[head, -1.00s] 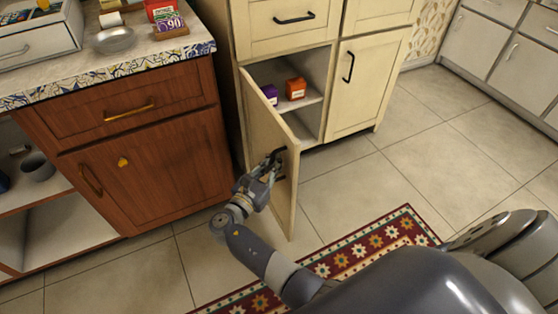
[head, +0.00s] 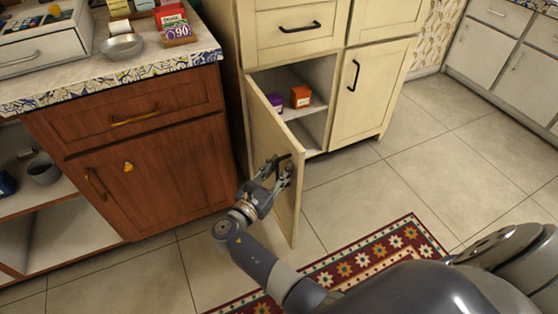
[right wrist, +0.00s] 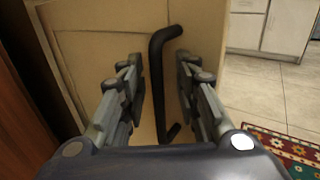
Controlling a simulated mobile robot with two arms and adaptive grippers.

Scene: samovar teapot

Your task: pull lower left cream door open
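The lower left cream door (head: 268,140) stands wide open, swung out from the cream cabinet toward me. Its black handle (right wrist: 158,85) is on the door's outer face. My right gripper (head: 277,168) is at the handle in the head view. In the right wrist view the right gripper (right wrist: 160,85) is open, with one finger on each side of the handle and gaps between fingers and bar. An orange box (head: 300,96) and a purple box (head: 275,101) sit on the shelf inside. My left gripper is not in view.
A red-brown wooden cabinet (head: 150,165) stands close on the left of the open door, with a tiled counter above. A patterned rug (head: 385,255) lies on the floor in front. The tiled floor (head: 420,170) to the right is clear.

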